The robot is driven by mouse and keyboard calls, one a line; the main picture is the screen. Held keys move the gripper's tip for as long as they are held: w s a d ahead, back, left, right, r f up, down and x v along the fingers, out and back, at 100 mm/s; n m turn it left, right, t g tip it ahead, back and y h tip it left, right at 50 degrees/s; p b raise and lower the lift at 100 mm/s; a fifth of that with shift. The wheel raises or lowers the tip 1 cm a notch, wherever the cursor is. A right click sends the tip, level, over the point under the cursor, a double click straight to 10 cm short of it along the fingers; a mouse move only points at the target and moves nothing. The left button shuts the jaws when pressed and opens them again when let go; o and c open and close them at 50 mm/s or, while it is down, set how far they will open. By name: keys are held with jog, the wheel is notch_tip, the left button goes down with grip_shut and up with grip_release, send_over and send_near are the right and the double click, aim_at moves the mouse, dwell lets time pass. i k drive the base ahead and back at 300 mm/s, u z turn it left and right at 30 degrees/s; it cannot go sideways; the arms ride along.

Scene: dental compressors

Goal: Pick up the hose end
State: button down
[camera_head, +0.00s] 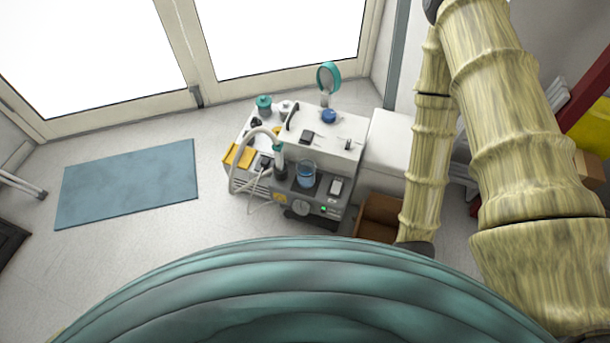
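A pale hose (236,172) arcs up over the left front of a grey and white compressor unit (335,150). One end of it meets a teal and dark upright piece (279,158) on the unit's front part; this looks like the hose end, but it is small in the picture. Whether it sits in a holder I cannot tell. My arm (425,165) comes down at the right, to the right of the unit, and ends in a dark joint. My gripper's fingers do not show.
A blue cup (306,173) stands right beside the teal piece. A round teal-rimmed mirror (328,78) rises at the back. A brown box (377,217) is right of the unit. A blue mat (128,183) lies on open floor at left, before glass doors (90,55).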

aim_at(278, 154)
jog(key=z, duration=3.2)
jog(key=k, duration=1.95)
jog(key=u, duration=2)
